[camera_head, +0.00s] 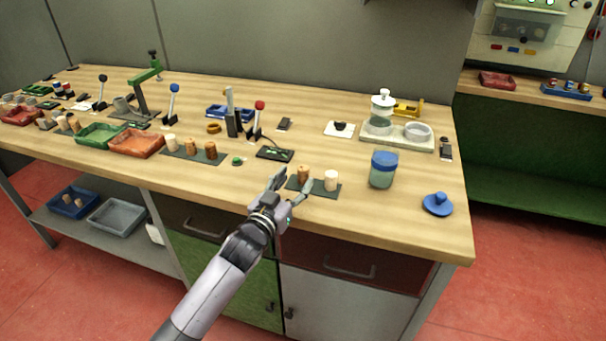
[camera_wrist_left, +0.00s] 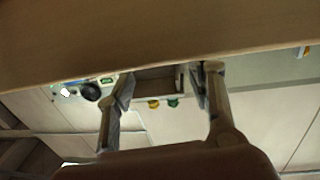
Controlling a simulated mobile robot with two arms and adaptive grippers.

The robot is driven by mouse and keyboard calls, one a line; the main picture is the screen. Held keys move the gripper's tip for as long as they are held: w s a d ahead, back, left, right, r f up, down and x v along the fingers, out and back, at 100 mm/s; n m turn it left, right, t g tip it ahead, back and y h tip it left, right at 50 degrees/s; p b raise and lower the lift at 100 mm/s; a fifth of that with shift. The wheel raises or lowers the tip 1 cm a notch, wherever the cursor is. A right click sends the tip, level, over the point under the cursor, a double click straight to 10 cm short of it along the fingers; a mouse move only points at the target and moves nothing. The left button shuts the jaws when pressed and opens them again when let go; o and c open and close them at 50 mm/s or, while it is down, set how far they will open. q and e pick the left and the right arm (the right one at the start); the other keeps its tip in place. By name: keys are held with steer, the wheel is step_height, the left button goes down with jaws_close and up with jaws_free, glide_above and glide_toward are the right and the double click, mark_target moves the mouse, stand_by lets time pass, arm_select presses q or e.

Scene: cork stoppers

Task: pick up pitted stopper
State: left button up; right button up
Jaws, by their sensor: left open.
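My left gripper (camera_head: 290,186) is open at the front of the bench, beside a dark mat (camera_head: 317,191). A brown cork stopper (camera_head: 303,174) stands upright on that mat, just beyond the fingers, and a pale stopper (camera_head: 331,180) stands to its right. The gripper appears empty. In the left wrist view the open fingers (camera_wrist_left: 168,82) show with no stopper between them. Another dark mat (camera_head: 182,153) holds a pale stopper (camera_head: 171,143), a tan one (camera_head: 190,146) and a darker brown one (camera_head: 211,151). I cannot tell which stopper is pitted.
A black device (camera_head: 275,154) lies behind the gripper. Red-brown (camera_head: 137,144) and green (camera_head: 99,135) trays and upright levers stand to the left. Bare wood lies along the bench's front edge.

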mark_target(301, 172)
arm_select(q)
steer(key=x, duration=0.3)
steer(key=shift+w+d, duration=0.1)
steer(key=shift+w, duration=0.2)
steer(key=shift+c, duration=0.6)
steer(key=c, duration=0.7)
